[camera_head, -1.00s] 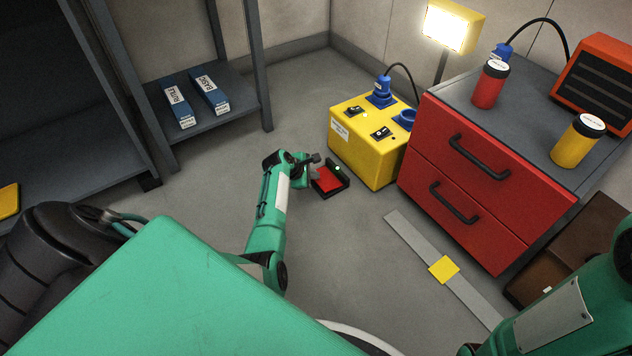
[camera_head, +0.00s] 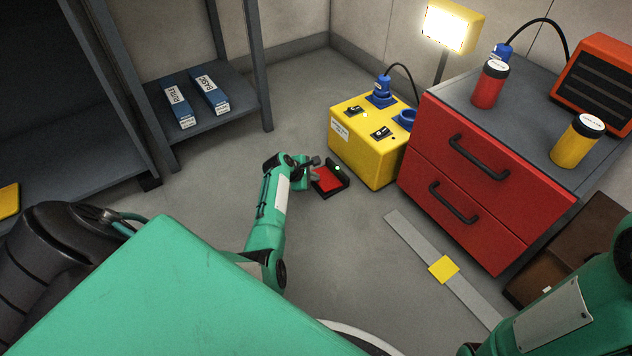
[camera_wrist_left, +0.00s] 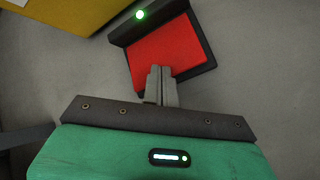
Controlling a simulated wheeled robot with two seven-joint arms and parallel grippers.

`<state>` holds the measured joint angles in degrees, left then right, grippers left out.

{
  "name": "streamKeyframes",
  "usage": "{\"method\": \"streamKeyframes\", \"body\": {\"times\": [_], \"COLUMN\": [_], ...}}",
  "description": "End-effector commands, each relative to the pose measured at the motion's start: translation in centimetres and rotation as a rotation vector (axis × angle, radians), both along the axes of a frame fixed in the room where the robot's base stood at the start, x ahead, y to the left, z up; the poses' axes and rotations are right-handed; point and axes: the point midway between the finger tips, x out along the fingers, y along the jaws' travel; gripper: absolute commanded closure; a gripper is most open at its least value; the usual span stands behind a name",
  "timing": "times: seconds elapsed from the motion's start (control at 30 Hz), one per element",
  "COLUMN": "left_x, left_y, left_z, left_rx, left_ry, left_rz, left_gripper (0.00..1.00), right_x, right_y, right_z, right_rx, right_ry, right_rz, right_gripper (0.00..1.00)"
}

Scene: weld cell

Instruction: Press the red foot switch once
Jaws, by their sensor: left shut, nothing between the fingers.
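The red foot switch (camera_head: 328,181) lies on the floor in front of the yellow power box. It has a red pedal in a black frame, with a raised black back bearing a lit green lamp. In the left wrist view the red pedal (camera_wrist_left: 165,52) fills the upper middle. My left gripper (camera_head: 315,176) is at the left edge of the switch, shut and empty. In the left wrist view its fingertips (camera_wrist_left: 160,70) overlap the pedal's near edge; I cannot tell whether they touch it. The right gripper is out of view; only part of my right arm shows.
The yellow power box (camera_head: 366,157) stands just behind the switch. A red drawer cabinet (camera_head: 480,190) is to its right. A grey shelf (camera_head: 205,122) with two blue boxes stands at the back left. A grey floor strip with a yellow patch (camera_head: 443,269) lies right of my arm.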

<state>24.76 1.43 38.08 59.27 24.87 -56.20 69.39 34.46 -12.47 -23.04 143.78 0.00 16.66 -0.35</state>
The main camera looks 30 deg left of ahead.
Motion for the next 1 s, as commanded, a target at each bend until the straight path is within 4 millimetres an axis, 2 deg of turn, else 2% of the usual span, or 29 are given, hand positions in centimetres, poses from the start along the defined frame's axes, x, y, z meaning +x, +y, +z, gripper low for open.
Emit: {"method": "streamKeyframes", "body": {"times": [1.0], "left_x": [-0.1], "left_y": [0.0], "left_z": [-1.2], "left_rx": [0.0], "left_ry": [0.0], "left_rz": [0.0], "left_gripper": [1.0], "right_x": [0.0], "right_y": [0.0], "right_z": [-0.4], "right_rx": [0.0], "right_ry": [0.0], "right_rz": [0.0], "right_gripper": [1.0]}}
